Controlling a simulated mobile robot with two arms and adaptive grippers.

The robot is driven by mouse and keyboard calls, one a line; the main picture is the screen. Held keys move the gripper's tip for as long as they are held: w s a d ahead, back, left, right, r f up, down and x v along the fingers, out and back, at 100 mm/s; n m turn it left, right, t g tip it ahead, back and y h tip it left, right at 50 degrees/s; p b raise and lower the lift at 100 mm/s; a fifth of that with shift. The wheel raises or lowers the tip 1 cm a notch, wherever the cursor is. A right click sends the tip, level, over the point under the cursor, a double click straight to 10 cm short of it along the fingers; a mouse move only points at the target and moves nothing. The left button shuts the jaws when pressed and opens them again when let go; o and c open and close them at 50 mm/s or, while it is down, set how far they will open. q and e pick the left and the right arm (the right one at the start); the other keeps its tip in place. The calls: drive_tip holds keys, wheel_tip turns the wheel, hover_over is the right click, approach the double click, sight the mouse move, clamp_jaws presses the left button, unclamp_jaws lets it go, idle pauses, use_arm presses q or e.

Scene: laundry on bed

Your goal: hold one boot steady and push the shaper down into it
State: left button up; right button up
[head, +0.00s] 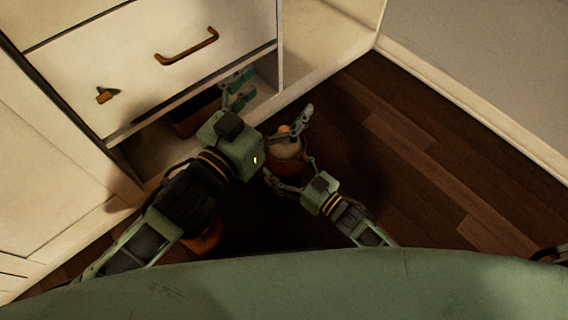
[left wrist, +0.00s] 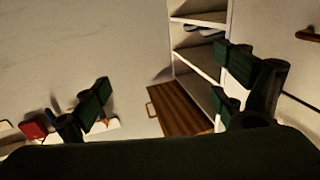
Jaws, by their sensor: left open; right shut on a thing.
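A brown boot (head: 292,165) stands on the dark floor in the head view, with a pale, rounded shaper (head: 286,148) with an orange knob at its top opening. How deep the shaper sits is unclear. My right gripper (head: 290,173) is shut on the boot, with a finger on each side. An orange-brown item (head: 205,238), perhaps another boot, is mostly hidden behind my left arm.
A white cabinet with a drawer handle (head: 187,47) stands close beside my left arm. A brown box (head: 195,115) sits in its low open compartment. Open wood floor (head: 430,170) lies to the right, up to a white baseboard. The left wrist view shows shelves (left wrist: 195,55).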

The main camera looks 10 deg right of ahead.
use_arm(q)
drive_tip(key=v, duration=0.9)
use_arm(e)
drive_tip(key=o, duration=1.7)
drive_tip(key=v, duration=1.2)
drive_tip(key=shift+r, duration=0.1)
